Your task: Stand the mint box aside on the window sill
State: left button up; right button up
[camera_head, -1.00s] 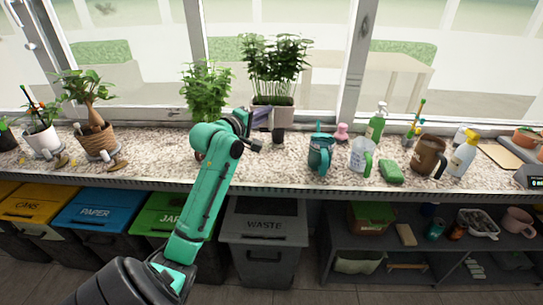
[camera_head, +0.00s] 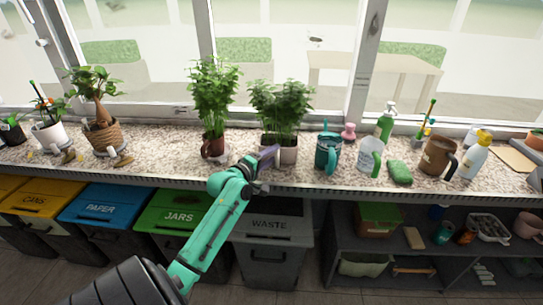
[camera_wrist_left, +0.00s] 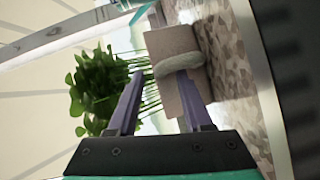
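The mint box (camera_head: 288,155) is a pale grey-beige planter with bushy green mint, standing on the speckled sill near its front edge, above the waste bin. In the left wrist view the box (camera_wrist_left: 168,42) appears sideways, with a rope-like band or handle across its face and mint leaves at the left. My left gripper (camera_head: 267,158) is at the box's front left. In the left wrist view its purple fingers (camera_wrist_left: 160,78) are apart, one overlapping the box face, the other in front of the stems. Contact cannot be told. My right gripper is not in view.
A mint-like plant in a brown pot (camera_head: 213,148) stands left of the box. A teal mug (camera_head: 327,155) and a clear jug (camera_head: 369,158) stand to the right. The waste bin (camera_head: 268,225) is below. Bare sill (camera_head: 160,143) lies further left.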

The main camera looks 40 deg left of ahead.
pick_arm(q)
jog(key=s+d+r, duration=0.1)
jog(key=s, duration=1)
jog(key=shift+s+b, duration=0.4)
jog(key=shift+r, duration=0.1)
